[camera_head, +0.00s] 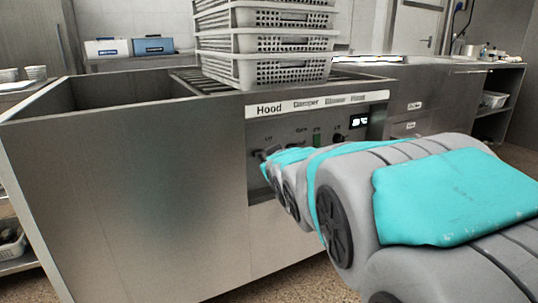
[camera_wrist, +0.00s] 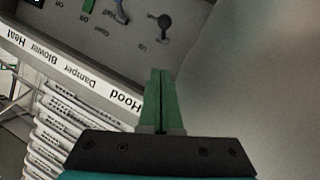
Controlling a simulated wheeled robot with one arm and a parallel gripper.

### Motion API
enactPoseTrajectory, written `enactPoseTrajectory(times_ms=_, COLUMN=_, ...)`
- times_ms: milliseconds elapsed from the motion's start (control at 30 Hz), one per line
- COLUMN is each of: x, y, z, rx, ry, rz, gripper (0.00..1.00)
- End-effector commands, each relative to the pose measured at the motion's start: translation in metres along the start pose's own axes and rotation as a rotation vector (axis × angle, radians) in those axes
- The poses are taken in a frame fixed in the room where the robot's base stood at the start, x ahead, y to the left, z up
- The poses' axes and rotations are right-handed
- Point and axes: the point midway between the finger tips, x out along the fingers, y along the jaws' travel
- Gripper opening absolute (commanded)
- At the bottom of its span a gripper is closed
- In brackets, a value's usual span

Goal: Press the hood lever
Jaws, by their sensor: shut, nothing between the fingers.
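The hood lever (camera_wrist: 164,22), a small dark lever with a round knob, sticks out of the control panel at the top of the wrist view. The white label strip (camera_head: 317,103) reads Hood, Damper, Blower, Heat; the Hood label (camera_wrist: 125,102) also shows in the wrist view. My gripper (camera_wrist: 161,73) has its two green fingers together with nothing between them. In the picture its tips lie below the lever, with a visible gap. In the head view my arm reaches to the Hood end of the panel and hides most of the lever area.
Beside the hood lever is another small lever (camera_wrist: 122,12), then a green switch (camera_wrist: 88,6). Stacked perforated baskets (camera_head: 266,72) stand on the steel machine (camera_head: 130,200) above the panel. An open basin is at the left. Plain steel lies left of the panel.

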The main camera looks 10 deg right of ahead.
Motion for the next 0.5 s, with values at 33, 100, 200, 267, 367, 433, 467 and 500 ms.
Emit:
enactPoseTrajectory(times_ms=33, x=-0.005, y=0.000, z=0.001, rx=0.000, ry=0.000, rz=0.000, gripper=0.00)
enactPoseTrajectory(times_ms=100, x=-0.010, y=-0.001, z=0.002, rx=0.000, ry=-0.001, rz=0.000, gripper=0.00)
enactPoseTrajectory(times_ms=200, x=-0.015, y=-0.001, z=0.002, rx=0.000, ry=0.000, rz=0.000, gripper=0.00)
enactPoseTrajectory(times_ms=267, x=-0.016, y=-0.001, z=0.002, rx=0.000, ry=0.001, rz=0.000, gripper=0.00)
enactPoseTrajectory(times_ms=367, x=-0.017, y=-0.001, z=0.002, rx=0.000, ry=0.001, rz=0.000, gripper=0.00)
enactPoseTrajectory(times_ms=433, x=-0.017, y=-0.001, z=0.002, rx=0.000, ry=0.000, rz=0.000, gripper=0.00)
enactPoseTrajectory(times_ms=467, x=-0.017, y=-0.001, z=0.002, rx=0.000, ry=0.000, rz=0.000, gripper=0.00)
enactPoseTrajectory(times_ms=500, x=-0.017, y=-0.001, z=0.002, rx=0.000, ry=0.000, rz=0.000, gripper=0.00)
